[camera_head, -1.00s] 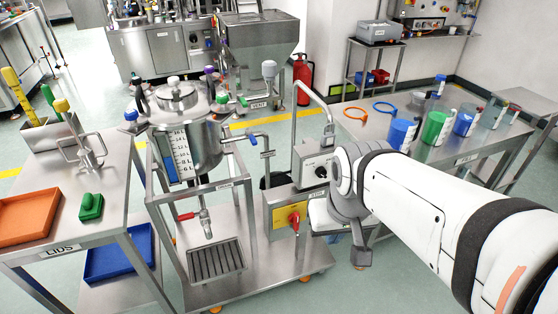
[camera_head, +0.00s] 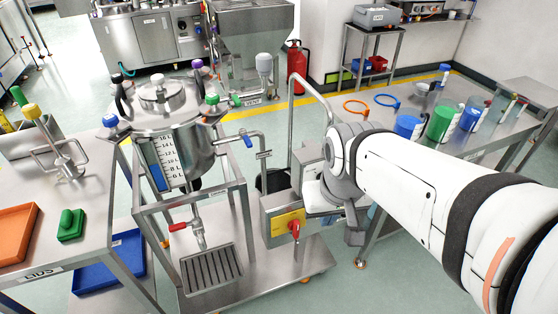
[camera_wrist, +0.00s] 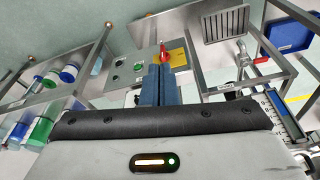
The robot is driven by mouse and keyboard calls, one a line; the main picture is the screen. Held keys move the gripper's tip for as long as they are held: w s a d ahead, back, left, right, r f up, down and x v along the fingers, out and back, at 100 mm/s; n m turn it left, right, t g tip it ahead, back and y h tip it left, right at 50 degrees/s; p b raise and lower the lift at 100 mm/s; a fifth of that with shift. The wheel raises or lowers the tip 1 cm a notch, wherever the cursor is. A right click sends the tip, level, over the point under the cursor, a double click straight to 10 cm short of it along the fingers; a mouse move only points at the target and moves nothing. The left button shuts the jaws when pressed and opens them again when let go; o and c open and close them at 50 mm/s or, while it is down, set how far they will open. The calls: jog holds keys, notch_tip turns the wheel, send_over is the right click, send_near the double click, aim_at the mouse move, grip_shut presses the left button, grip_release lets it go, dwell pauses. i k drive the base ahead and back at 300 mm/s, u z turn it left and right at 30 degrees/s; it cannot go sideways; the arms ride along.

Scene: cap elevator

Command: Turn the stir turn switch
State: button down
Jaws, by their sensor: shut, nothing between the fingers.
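A grey control box (camera_head: 272,228) on the steel cart carries a yellow plate (camera_head: 283,222) with a red turn knob (camera_head: 294,229). The knob (camera_wrist: 166,54) and plate (camera_wrist: 177,50) also show in the wrist view. I cannot read which control is marked stir. My gripper (camera_wrist: 162,68) has dark blue fingers, shut and empty, pointing at the boxes close to the red knob; contact cannot be told.
A steel vessel (camera_head: 170,125) stands on the cart left of the boxes. A bent steel pipe (camera_head: 293,130) rises beside the upper box. A table with coloured containers (camera_head: 438,124) is at right. A lids table (camera_head: 90,200) is at left. Floor is clear between cart and right table.

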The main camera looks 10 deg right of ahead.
aim_at(294, 225)
jog(key=z, duration=1.25)
jog(key=k, duration=1.7)
jog(key=u, duration=0.95)
jog(key=i, duration=1)
jog(key=u, duration=0.05)
